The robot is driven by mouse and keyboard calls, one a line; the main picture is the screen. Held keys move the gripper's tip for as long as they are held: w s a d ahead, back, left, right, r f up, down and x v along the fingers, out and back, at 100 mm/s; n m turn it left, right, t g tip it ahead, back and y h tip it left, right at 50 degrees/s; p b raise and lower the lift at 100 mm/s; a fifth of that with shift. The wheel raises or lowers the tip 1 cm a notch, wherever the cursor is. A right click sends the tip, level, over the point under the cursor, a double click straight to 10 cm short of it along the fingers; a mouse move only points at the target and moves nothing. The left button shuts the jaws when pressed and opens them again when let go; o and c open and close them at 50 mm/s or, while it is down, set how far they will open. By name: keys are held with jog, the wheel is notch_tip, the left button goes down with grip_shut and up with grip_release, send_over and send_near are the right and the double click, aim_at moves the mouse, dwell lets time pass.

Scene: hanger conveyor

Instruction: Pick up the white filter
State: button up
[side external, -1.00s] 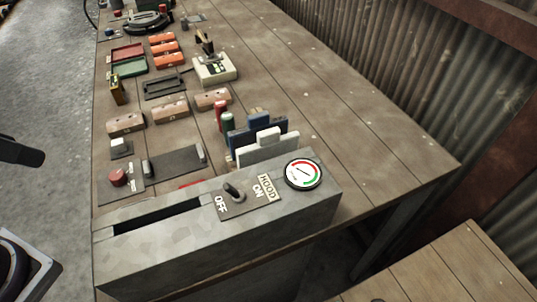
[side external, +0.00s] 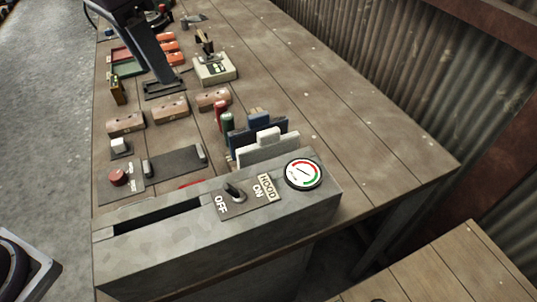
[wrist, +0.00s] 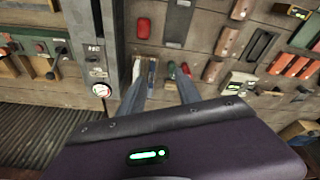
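The white filter (side external: 268,149) stands upright in the side view, a flat white plate with a raised handle, just behind the grey hood box (side external: 215,228). Dark blue plates (side external: 256,127) stand close behind it. In the wrist view the white filter (wrist: 137,69) shows as a narrow strip near the left fingertip. My gripper (wrist: 160,80) is open, its two fingers apart with nothing held between them.
Red and green cylinders (side external: 224,118) stand left of the plates. The hood box carries a switch (side external: 235,191) and a round gauge (side external: 303,174). Brown blocks (side external: 170,109) and a cream device (side external: 214,69) lie farther back. The bench's right side (side external: 350,120) is clear.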

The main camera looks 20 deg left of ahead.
aim_at(268, 142)
jog(key=w+d+f+m, duration=0.1)
jog(key=w+d+f, duration=0.1)
jog(key=d+f, duration=0.2)
jog(key=w+d+f+m+g, duration=0.1)
jog(key=w+d+f, duration=0.2)
jog(key=d+f, duration=0.1)
jog(key=w+d+f+m+g+y, duration=0.1)
jog(key=w+d+f+m, duration=0.1)
jog(key=d+f, duration=0.3)
jog(key=shift+w+d+f, duration=0.1)
jog(key=shift+w+d, duration=0.15)
jog(key=shift+d, duration=0.55)
jog(key=f, duration=0.7)
jog(key=shift+d+f, duration=0.1)
jog(key=shift+d, duration=0.15)
grip_shut()
